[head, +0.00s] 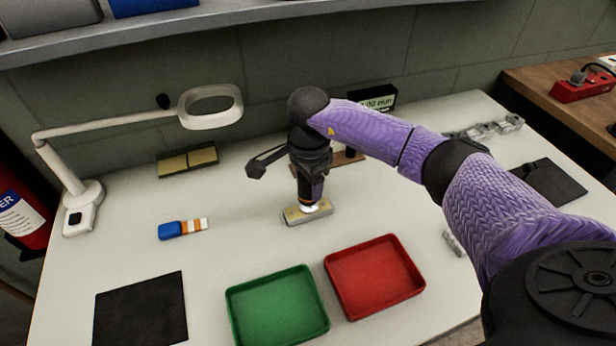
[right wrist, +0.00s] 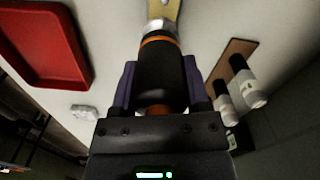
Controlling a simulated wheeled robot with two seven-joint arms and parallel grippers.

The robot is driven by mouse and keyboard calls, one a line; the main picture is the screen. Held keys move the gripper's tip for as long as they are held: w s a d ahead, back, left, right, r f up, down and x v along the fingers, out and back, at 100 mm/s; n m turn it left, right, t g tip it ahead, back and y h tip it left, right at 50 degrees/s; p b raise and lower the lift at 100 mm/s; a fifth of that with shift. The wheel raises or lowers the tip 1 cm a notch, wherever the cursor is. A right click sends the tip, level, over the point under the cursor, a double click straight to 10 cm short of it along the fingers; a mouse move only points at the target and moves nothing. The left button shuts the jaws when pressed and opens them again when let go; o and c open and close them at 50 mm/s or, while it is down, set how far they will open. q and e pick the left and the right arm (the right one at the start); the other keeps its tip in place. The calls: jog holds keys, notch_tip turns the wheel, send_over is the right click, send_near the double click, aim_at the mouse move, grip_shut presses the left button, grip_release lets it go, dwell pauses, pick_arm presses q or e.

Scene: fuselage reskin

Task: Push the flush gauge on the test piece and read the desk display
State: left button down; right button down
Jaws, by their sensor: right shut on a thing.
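My right gripper (head: 309,196) points down over the table and is shut on the flush gauge (right wrist: 160,75), a black cylinder with an orange ring and a pale metal tip. The gauge's lower end shows in the head view just under the fingers, at the test piece (head: 293,218), a small yellowish block. Its tip seems to meet the block, though exact contact is hard to tell. The block also shows in the right wrist view (right wrist: 164,8). The desk display (head: 380,101) stands behind my arm, partly hidden; only "00 mm" can be read. My left gripper is not in view.
A green tray (head: 277,338) and a red tray (head: 376,312) lie in front. A lamp (head: 84,200) with a ring head stands left. A blue, white and orange item (head: 183,229) and a black mat (head: 141,310) lie left. White-capped cylinders (right wrist: 247,92) stand on a wooden rack.

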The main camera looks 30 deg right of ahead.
jog(key=shift+r, duration=0.1)
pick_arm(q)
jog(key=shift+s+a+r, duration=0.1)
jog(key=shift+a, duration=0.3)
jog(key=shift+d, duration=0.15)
pick_arm(e)
jog(key=shift+f, duration=0.2)
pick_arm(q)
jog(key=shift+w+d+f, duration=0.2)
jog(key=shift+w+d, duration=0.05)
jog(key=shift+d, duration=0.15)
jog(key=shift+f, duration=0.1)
pick_arm(e)
jog(key=shift+f, duration=0.15)
pick_arm(q)
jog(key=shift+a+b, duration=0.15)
jog(key=shift+b, duration=0.15)
pick_arm(e)
jog(key=shift+f, duration=0.1)
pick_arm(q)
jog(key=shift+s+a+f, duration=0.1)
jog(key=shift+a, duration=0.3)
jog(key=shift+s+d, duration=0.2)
pick_arm(e)
jog(key=shift+f, duration=0.1)
